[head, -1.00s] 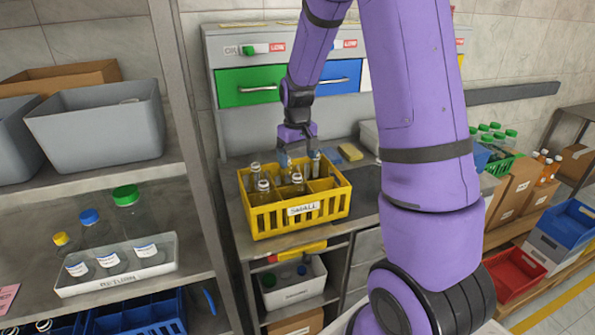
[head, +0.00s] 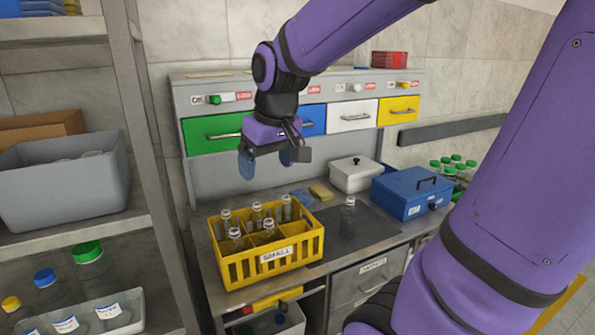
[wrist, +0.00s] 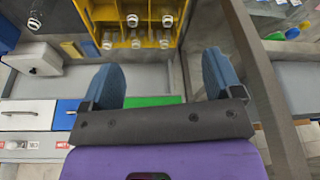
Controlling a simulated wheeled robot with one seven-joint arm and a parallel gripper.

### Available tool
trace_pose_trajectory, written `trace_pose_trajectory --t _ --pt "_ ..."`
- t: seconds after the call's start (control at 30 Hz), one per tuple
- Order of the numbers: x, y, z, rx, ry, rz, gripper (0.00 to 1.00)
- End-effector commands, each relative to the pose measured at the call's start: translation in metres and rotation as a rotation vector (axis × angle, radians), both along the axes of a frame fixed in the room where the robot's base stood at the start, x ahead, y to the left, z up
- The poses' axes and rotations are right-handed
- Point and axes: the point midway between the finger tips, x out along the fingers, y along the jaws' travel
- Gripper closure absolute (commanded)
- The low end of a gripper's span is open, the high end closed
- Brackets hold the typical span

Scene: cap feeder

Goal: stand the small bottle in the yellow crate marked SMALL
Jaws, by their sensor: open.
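The yellow crate (head: 228,270) marked SMALL stands on the bench, and several clear bottles stand upright in its compartments. At least one compartment at its right looks empty. Another clear small bottle (head: 348,213) stands upright on the dark mat, to the right of the crate and apart from it. In the wrist view the crate (wrist: 184,8) is at the top and the lone bottle (wrist: 35,20) at the upper left. My gripper (head: 267,162) is open and empty, above the back of the crate. Its blue fingers also show apart in the wrist view (wrist: 163,65).
A white lidded box (head: 353,176) and a blue toolbox (head: 405,200) stand behind and right of the mat. A yellow sponge (head: 321,191) lies behind the crate. A shelf post (head: 150,160) rises at the left. Coloured drawers (head: 350,116) line the back.

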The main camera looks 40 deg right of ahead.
Motion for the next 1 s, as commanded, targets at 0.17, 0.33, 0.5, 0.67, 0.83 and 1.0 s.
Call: trace_pose_trajectory --t 0.17,0.33,0.5,0.67,0.83,1.0 --pt "-0.050 0.018 0.022 -0.003 -0.079 0.015 0.15" --pt "-0.091 0.029 0.031 -0.005 -0.139 0.025 0.15" --pt "-0.116 0.035 0.033 -0.006 -0.177 0.030 0.15" --pt "-0.124 0.036 0.033 -0.005 -0.187 0.030 0.15" --pt "-0.124 0.036 0.033 -0.005 -0.187 0.030 0.15" --pt "-0.124 0.036 0.033 -0.005 -0.187 0.030 0.15"
